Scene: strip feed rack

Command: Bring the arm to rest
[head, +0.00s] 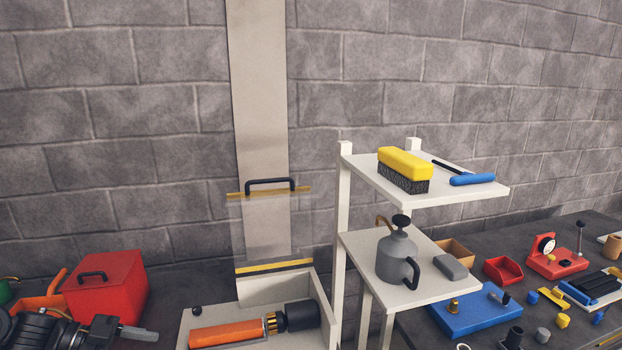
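My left arm comes in at the lower left, and its dark gripper (140,334) points right, low in front of the red box. Its fingers are seen nearly edge-on, so I cannot tell whether they are open or shut. I see nothing clearly held in it. My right gripper is not in view. A pale strip (258,90) hangs down the wall behind a clear panel with a black handle (271,182) and a brass-coloured bar. The strip's lower end is near a yellow-edged slot (274,266) above a white tray (257,291).
In the tray lies an orange and black cylindrical tool (232,333). A red box (105,290) stands left. A white shelf rack (343,205) holds a yellow brush (405,163), a blue-handled tool (471,179) and a grey oil can (397,258). The right bench is cluttered.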

